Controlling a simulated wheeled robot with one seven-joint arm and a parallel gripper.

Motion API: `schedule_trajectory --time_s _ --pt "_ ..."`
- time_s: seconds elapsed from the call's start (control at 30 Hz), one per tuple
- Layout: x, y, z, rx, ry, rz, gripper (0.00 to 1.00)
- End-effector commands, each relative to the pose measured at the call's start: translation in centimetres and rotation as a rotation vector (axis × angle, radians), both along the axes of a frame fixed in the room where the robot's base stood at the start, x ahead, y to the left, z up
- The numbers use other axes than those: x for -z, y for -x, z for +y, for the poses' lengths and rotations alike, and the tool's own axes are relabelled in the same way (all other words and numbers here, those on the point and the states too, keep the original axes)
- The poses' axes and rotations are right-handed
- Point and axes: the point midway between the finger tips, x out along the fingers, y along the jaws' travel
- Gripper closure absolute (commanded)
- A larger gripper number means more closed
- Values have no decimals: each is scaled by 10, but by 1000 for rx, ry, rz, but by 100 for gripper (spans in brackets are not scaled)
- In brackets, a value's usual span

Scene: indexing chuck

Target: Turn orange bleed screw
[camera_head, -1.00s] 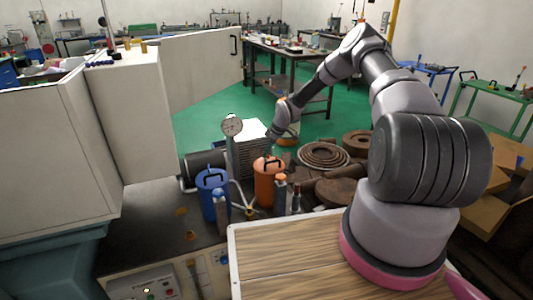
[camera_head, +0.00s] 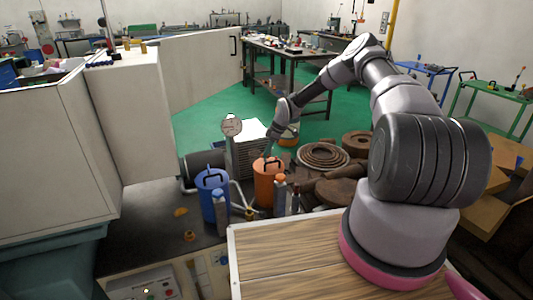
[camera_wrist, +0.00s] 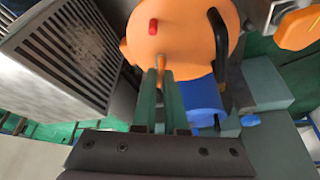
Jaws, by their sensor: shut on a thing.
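An orange canister (camera_head: 268,187) stands among the parts beside the blue canister. The wrist view shows its orange top (camera_wrist: 195,40) close up, with a red peg and a black handle. A small orange screw (camera_wrist: 160,62) sticks out at the top's edge, between my fingertips. My gripper (camera_wrist: 161,76) is shut on this screw, its two teal fingers on either side of it. In the head view my gripper (camera_head: 268,152) comes down over the orange canister, and its fingertips are too small to make out clearly.
A blue canister (camera_head: 211,190) stands to the left. A ribbed metal box (camera_head: 246,150) with a gauge (camera_head: 231,126) is close behind; its slotted face also shows in the wrist view (camera_wrist: 70,50). Small cylinders (camera_head: 279,196) stand in front. Round brown parts (camera_head: 323,156) lie to the right.

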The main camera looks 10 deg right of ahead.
Motion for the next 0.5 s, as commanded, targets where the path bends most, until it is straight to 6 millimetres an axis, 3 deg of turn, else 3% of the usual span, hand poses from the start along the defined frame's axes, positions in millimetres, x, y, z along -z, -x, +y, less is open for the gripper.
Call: schedule_trajectory --time_s 0.03,0.13,0.5 --pt "0 0 -2 1 2 0 100" --pt "0 0 -2 1 2 0 60" --pt "-3 0 -2 1 1 0 60"
